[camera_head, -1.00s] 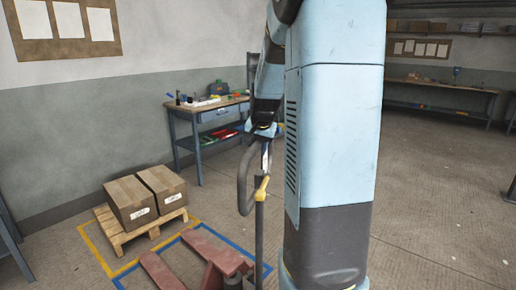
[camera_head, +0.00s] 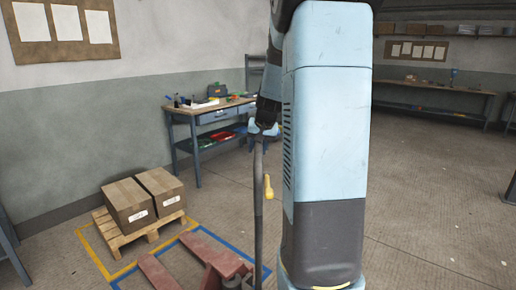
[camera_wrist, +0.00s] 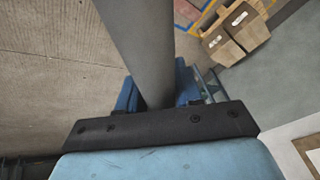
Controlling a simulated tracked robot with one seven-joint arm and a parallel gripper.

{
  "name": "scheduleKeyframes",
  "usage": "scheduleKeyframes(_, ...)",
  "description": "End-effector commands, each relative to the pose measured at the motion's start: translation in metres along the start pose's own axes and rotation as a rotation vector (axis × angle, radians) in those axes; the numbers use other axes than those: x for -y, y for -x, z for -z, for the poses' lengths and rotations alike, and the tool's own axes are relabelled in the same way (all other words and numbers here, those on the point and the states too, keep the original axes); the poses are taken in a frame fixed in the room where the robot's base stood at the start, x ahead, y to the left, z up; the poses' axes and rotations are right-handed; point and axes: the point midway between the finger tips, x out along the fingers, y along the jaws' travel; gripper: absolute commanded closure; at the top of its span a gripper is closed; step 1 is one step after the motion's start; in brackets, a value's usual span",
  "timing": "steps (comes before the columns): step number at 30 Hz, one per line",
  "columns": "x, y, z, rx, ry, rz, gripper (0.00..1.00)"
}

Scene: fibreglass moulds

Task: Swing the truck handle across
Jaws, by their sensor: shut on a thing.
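The truck handle (camera_head: 257,205) is a dark upright bar, seen nearly edge-on, with a yellow lever (camera_head: 268,187) at its right side. My gripper (camera_head: 264,130) is shut on the top of the handle. In the wrist view the grey handle bar (camera_wrist: 143,45) runs down between my blue fingers (camera_wrist: 158,98). The red pallet truck forks (camera_head: 160,272) lie low at the handle's foot. The exact contact of the fingers is partly hidden by the dark wrist plate.
A wooden pallet (camera_head: 112,236) with two cardboard boxes (camera_head: 130,205) stands left of the forks, within yellow floor lines. A workbench (camera_head: 195,115) with tools stands behind my gripper. Open floor (camera_head: 430,220) lies to the right of my arm column.

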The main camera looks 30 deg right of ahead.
Motion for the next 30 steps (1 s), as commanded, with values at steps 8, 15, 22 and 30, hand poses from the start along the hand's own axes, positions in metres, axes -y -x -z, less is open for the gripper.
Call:
scheduleKeyframes(8, 0.002, -0.002, 0.013, 0.011, 0.105, 0.042, 1.00)
scheduleKeyframes(15, 0.002, -0.006, 0.023, 0.038, 0.228, 0.093, 1.00)
scheduleKeyframes(22, 0.003, -0.006, 0.023, 0.041, 0.243, 0.098, 1.00)
scheduleKeyframes(30, 0.005, -0.010, 0.030, 0.060, 0.327, 0.135, 1.00)
